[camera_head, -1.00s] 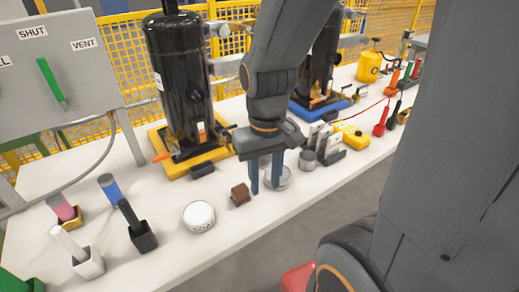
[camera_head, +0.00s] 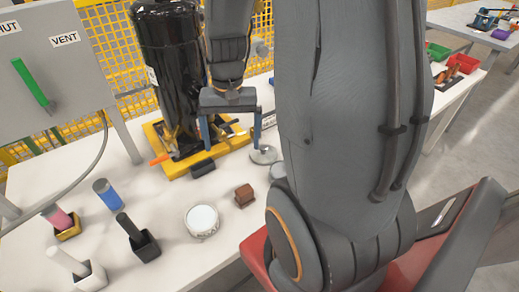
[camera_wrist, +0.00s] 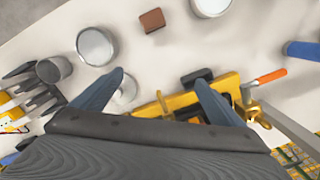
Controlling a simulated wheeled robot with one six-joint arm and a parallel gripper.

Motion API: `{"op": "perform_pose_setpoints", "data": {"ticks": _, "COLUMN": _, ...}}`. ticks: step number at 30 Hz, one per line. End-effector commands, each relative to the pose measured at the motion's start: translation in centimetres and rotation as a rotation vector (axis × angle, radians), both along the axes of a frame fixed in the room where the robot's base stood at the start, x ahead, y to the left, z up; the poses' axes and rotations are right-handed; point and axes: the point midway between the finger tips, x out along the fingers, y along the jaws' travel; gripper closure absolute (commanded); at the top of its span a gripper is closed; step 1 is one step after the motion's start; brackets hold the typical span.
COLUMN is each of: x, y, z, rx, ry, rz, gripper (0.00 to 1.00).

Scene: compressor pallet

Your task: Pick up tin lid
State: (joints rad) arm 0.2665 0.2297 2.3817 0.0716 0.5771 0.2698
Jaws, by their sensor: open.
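The likely tin lid (camera_head: 264,156) is a round pale disc lying on the white table, left of my arm link in the head view. In the wrist view the lid (camera_wrist: 127,90) shows beside my left finger, which partly covers it. My gripper (camera_head: 232,147) points down with its two blue fingers wide apart and nothing between them. It also shows in the wrist view (camera_wrist: 159,79). The lid is at the right fingertip in the head view; I cannot tell whether they touch. An open-looking silver tin (camera_wrist: 96,46) stands close by, mostly hidden behind my arm in the head view.
A yellow compressor pallet (camera_head: 176,166) with a black cylinder (camera_head: 170,75) stands behind. A brown block (camera_head: 244,196) and a white-topped tin (camera_head: 202,220) are in front. A grey cup (camera_wrist: 54,69) stands beside the silver tin.

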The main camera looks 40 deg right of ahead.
Motion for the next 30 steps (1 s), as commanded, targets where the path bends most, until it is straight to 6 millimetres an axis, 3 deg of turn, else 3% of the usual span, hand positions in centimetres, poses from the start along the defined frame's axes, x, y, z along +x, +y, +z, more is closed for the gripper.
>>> {"op": "perform_pose_setpoints", "data": {"ticks": 1, "x": 0.4, "y": -2.5, "z": -0.3, "rx": 0.009, "ry": 0.015, "rz": -0.124, "gripper": 0.07}}
{"op": "perform_pose_setpoints", "data": {"ticks": 3, "x": 0.9, "y": -5.3, "z": -1.1, "rx": 0.017, "ry": 0.028, "rz": -0.274, "gripper": 0.07}}
{"op": "perform_pose_setpoints", "data": {"ticks": 6, "x": 1.1, "y": -8.7, "z": -2.0, "rx": 0.028, "ry": 0.043, "rz": -0.448, "gripper": 0.07}}
{"op": "perform_pose_setpoints", "data": {"ticks": 10, "x": 1.1, "y": -11.4, "z": -3.0, "rx": 0.036, "ry": 0.054, "rz": -0.588, "gripper": 0.07}}
{"op": "perform_pose_setpoints", "data": {"ticks": 14, "x": 1.1, "y": -12.4, "z": -3.9, "rx": 0.039, "ry": 0.059, "rz": -0.639, "gripper": 0.07}}
{"op": "perform_pose_setpoints", "data": {"ticks": 30, "x": 1.4, "y": -12.2, "z": -9.1, "rx": 0.04, "ry": 0.061, "rz": -0.637, "gripper": 0.07}}
